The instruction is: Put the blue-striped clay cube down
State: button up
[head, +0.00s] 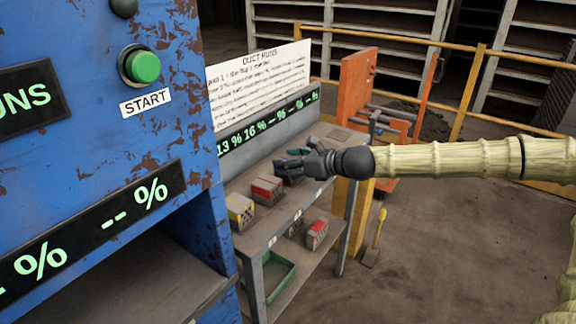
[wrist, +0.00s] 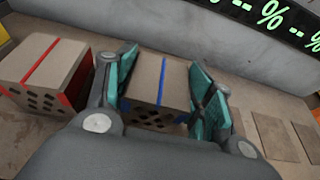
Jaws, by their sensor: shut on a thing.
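The blue-striped clay cube (wrist: 158,82) is grey-brown, with blue stripes and dark holes in its near face. It sits between the teal pads of my gripper (wrist: 163,92) in the wrist view. My gripper is shut on it, a pad on each side. In the head view my gripper (head: 293,168) is over the upper top of the workbench (head: 290,213), and it mostly hides the cube there. The cube is low over the bench, close to its surface; I cannot tell whether its underside touches.
A red-striped cube (wrist: 42,72) stands just left of the held cube; a yellow-striped one (head: 240,211) stands nearer the blue machine (head: 100,130). Flat square marks (wrist: 275,137) lie to the right. A red-striped cube (head: 317,234) and green tray (head: 280,280) are on the lower shelf.

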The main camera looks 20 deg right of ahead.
jog(key=shift+f, duration=0.2)
jog(key=shift+s+f, duration=0.1)
jog(key=shift+f, duration=0.05)
jog(key=o, duration=1)
jog(key=shift+o, duration=0.2)
jog(key=shift+r, duration=0.25)
jog(key=shift+p+v, duration=0.4)
jog(key=shift+v, duration=1.55)
jog(key=shift+p+v, duration=1.15)
jog(key=shift+v, duration=1.95)
jog(key=shift+p+v, duration=0.5)
jog(key=shift+v, duration=0.4)
